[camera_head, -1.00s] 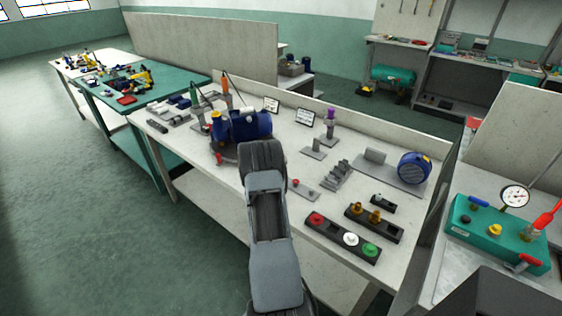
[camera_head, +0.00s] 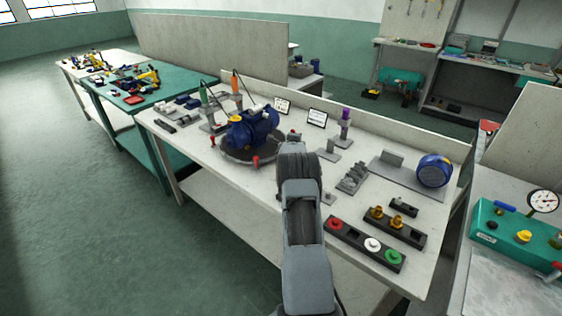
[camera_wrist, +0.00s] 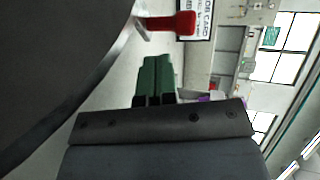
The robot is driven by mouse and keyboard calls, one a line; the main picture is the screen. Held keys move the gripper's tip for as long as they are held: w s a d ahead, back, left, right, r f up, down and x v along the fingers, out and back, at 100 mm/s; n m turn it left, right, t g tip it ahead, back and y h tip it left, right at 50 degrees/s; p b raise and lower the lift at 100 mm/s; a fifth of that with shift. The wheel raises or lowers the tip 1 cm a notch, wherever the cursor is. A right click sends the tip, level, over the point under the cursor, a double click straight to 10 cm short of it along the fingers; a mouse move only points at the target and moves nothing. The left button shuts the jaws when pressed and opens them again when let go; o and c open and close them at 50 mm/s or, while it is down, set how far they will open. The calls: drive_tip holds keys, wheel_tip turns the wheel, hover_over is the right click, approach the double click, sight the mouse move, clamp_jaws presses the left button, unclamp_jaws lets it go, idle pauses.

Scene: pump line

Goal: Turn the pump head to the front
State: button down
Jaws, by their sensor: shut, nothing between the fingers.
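The blue pump (camera_head: 252,128) with a yellow cap stands on a dark round turntable (camera_head: 235,156) on the white bench, left of my arm. One red peg (camera_head: 256,161) is at the turntable's front edge. In the wrist view a red peg (camera_wrist: 170,22) stands on a bracket at the rim of a large dark disc (camera_wrist: 50,70). My gripper's green fingers (camera_wrist: 157,78) are shut and empty, beside the disc's rim and a little apart from the peg. In the head view my arm hides the fingers.
A button box (camera_head: 365,243), a block with brass fittings (camera_head: 394,228) and a grey stepped block (camera_head: 353,178) stand right of my arm. A blue motor (camera_head: 434,170) sits farther right. Small cards (camera_head: 317,117) stand at the back. The floor at left is clear.

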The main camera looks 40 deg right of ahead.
drive_tip(key=shift+w+d, duration=0.4)
drive_tip(key=shift+w, duration=0.05)
drive_tip(key=shift+d, duration=0.15)
idle(0.4)
drive_tip(key=shift+s+a+f+b, duration=0.2)
drive_tip(key=shift+s+b, duration=0.2)
drive_tip(key=shift+b, duration=0.6)
drive_tip(key=s+b, duration=0.2)
drive_tip(key=shift+s+a+f+b, duration=0.15)
drive_tip(key=shift+s+a+b, duration=0.1)
drive_tip(key=shift+a+b, duration=0.15)
drive_tip(key=s+r, duration=0.1)
drive_tip(key=s, duration=0.2)
drive_tip(key=s+a+r+b, duration=0.1)
drive_tip(key=s, duration=0.2)
drive_tip(key=s+a+r, duration=0.1)
drive_tip(key=s, duration=0.2)
drive_tip(key=shift+s+a+r+b, duration=0.2)
drive_tip(key=shift+s+r+b, duration=0.2)
